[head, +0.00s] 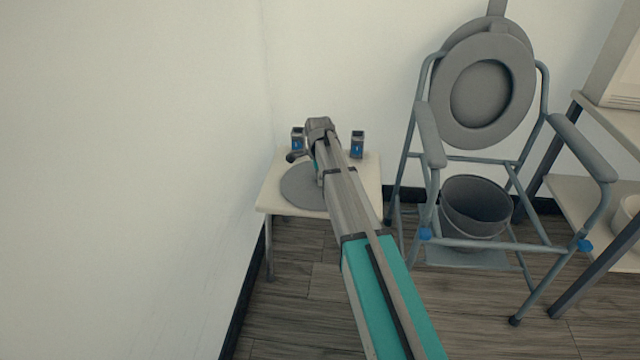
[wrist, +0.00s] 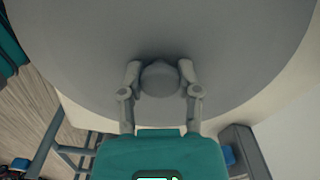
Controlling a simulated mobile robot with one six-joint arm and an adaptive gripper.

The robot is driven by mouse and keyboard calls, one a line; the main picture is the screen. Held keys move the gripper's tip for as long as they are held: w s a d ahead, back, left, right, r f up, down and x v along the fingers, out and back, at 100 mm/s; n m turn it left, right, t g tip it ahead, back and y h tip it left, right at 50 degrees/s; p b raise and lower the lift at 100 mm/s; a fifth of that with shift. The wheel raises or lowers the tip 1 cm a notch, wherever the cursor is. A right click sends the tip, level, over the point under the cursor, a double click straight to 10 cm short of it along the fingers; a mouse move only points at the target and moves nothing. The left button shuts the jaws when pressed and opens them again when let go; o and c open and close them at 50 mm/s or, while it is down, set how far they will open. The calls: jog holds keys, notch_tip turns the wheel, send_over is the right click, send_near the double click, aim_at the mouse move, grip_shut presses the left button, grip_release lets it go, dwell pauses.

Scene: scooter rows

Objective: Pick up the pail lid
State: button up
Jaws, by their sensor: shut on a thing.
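The pail lid (head: 300,187) is a round grey disc over the small cream table (head: 365,177) by the wall. In the wrist view the lid (wrist: 75,45) fills most of the picture, with a round knob (wrist: 160,79) at its middle. My gripper (wrist: 160,76) has its two fingers closed on either side of this knob. In the head view my arm hides the right part of the lid and most of the grip. I cannot tell whether the lid touches the table top.
Two small dark-blue boxes stand at the table's back, one left (head: 298,139) and one right (head: 357,145) of my arm. A commode chair (head: 430,140) with a grey pail (head: 475,207) stands right. A shelf (head: 585,200) is at far right. The wall bounds the left.

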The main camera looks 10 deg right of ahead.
grip_shut()
jog(key=shift+r, duration=0.15)
notch_tip(320, 180, up, 3)
jog(key=p, duration=0.3)
jog(key=s+r+p, duration=0.9)
jog(key=s+p, duration=0.1)
jog(key=s, duration=0.4)
jog(key=shift+a+r, duration=0.35)
jog(key=shift+a, duration=0.1)
dwell(0.4)
